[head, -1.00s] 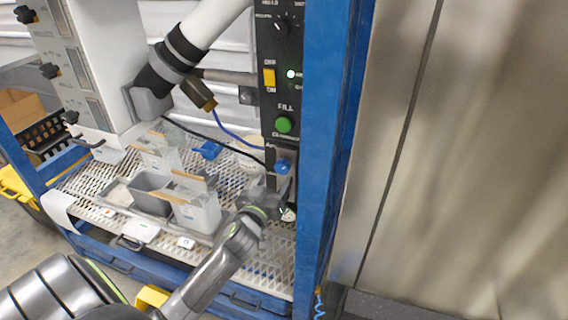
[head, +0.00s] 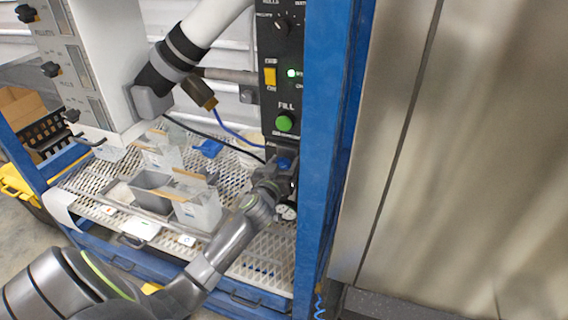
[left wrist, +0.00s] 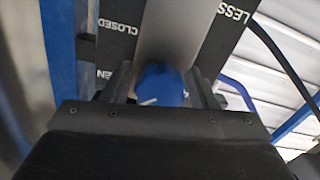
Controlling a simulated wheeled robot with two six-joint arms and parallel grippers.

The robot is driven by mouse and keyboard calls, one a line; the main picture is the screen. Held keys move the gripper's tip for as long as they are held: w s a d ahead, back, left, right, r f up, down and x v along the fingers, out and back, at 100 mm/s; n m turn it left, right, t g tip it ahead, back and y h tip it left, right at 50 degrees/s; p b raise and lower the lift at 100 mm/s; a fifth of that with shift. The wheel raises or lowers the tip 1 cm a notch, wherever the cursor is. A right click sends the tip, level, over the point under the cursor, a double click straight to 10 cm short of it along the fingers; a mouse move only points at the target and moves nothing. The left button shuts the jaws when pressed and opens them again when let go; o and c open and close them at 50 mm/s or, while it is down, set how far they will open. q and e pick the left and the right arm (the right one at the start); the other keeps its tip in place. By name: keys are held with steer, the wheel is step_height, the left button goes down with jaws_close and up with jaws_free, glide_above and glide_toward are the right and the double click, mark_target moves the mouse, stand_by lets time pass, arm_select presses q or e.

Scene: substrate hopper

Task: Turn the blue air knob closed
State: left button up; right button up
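The blue air knob (head: 285,162) is on the low part of the dark control panel, partly hidden behind my left gripper (head: 274,181). In the left wrist view the blue knob (left wrist: 161,82) sits between the two fingers of my left gripper (left wrist: 165,88). The fingers stand one on each side of it, apart enough to straddle it; firm contact is not visible. A pale line shows on the knob's lower left. The word CLOSED is on the panel (left wrist: 118,27) at upper left, with a partly hidden label ending in EN below it. My right gripper is not in view.
A green FILL button (head: 284,122) and a yellow switch (head: 270,76) are above the knob. A blue post (head: 322,150) stands close on the right. Grey bins (head: 152,183) sit on the mesh shelf to the left. A blue hose (head: 235,133) runs nearby.

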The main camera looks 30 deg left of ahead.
arm_select(q)
steer(key=c, duration=0.7)
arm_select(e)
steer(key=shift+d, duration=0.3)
arm_select(q)
steer(key=shift+m, duration=0.3)
steer(key=m, duration=0.5)
steer(key=shift+p, duration=0.35)
steer(key=m+p, duration=0.1)
steer(key=m, duration=0.5)
steer(key=shift+m, duration=0.4)
steer(key=m+p, duration=0.1)
steer(key=m, duration=0.4)
steer(key=shift+f+p, duration=0.1)
steer(key=shift+p, duration=0.25)
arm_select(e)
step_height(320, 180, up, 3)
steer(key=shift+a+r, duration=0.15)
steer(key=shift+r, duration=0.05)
arm_select(q)
steer(key=shift+m, duration=0.4)
steer(key=o, duration=1)
